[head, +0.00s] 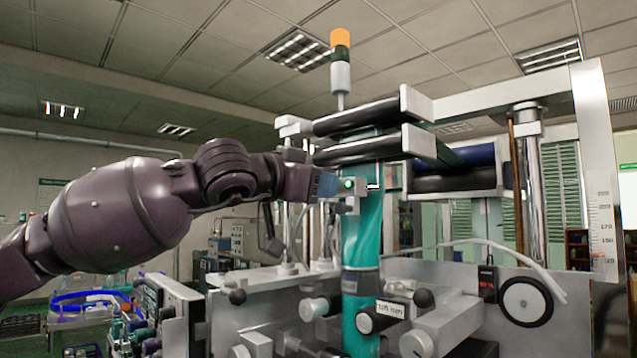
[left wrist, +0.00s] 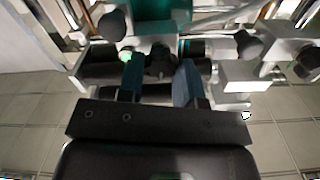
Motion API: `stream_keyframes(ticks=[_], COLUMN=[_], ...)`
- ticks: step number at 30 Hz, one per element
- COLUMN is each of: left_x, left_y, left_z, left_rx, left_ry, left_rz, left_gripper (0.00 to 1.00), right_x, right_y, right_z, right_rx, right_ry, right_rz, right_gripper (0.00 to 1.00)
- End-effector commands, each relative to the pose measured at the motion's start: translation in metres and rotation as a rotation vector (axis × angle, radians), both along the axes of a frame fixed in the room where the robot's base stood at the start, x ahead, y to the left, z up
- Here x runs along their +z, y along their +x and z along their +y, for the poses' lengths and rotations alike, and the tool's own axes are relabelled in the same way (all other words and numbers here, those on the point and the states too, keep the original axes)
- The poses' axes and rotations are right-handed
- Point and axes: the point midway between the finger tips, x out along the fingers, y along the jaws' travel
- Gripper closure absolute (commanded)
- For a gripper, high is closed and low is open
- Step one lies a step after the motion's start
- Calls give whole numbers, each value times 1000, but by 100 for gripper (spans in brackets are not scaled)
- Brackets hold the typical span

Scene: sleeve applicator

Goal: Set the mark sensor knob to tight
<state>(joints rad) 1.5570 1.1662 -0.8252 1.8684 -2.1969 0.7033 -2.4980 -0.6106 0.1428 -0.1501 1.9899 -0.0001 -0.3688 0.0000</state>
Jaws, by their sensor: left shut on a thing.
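The mark sensor is a small pale box (head: 350,197) with a lit green lamp, beside the teal sleeve film (head: 362,230). My left gripper (head: 328,186) reaches it from the left, its blue fingertips against the box's left side. In the left wrist view my left gripper (left wrist: 159,75) has a blue finger on each side of a dark knob (left wrist: 160,62) and is shut on it. The green lamp glows beside the left finger there. The knob is hidden in the head view, and its setting cannot be read. My right gripper is in neither view.
Black rollers (head: 355,118) sit just above the sensor. Below is the machine's grey plate with several black knobs, a "105 mm" label (head: 391,310) and a handwheel (head: 527,302). A signal tower (head: 340,75) rises behind. Open room lies left of the machine, above my arm.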

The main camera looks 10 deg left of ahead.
Motion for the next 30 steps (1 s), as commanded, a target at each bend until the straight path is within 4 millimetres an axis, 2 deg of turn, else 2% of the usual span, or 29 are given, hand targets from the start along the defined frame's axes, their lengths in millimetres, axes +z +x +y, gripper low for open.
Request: stream_keyframes(ticks=[6, 7, 9, 20, 23, 30], left_x=[-3, -3, -3, -1, -2, -3], left_y=[1, 1, 1, -5, -14, -49], left_z=[0, 0, 0, 3, 10, 34], left_rx=[-1, -1, -1, 0, 1, 2], left_ry=[3, 3, 2, 0, 0, 1], left_rz=[5, 5, 5, 1, 1, 2], left_gripper=[91, 63, 57, 57, 57, 57], right_x=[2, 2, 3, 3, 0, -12], right_y=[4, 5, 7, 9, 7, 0], right_z=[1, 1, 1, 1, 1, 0], right_rx=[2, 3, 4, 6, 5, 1], right_ry=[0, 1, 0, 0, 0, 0], right_rz=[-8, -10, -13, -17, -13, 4], right_gripper=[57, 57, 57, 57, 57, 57])
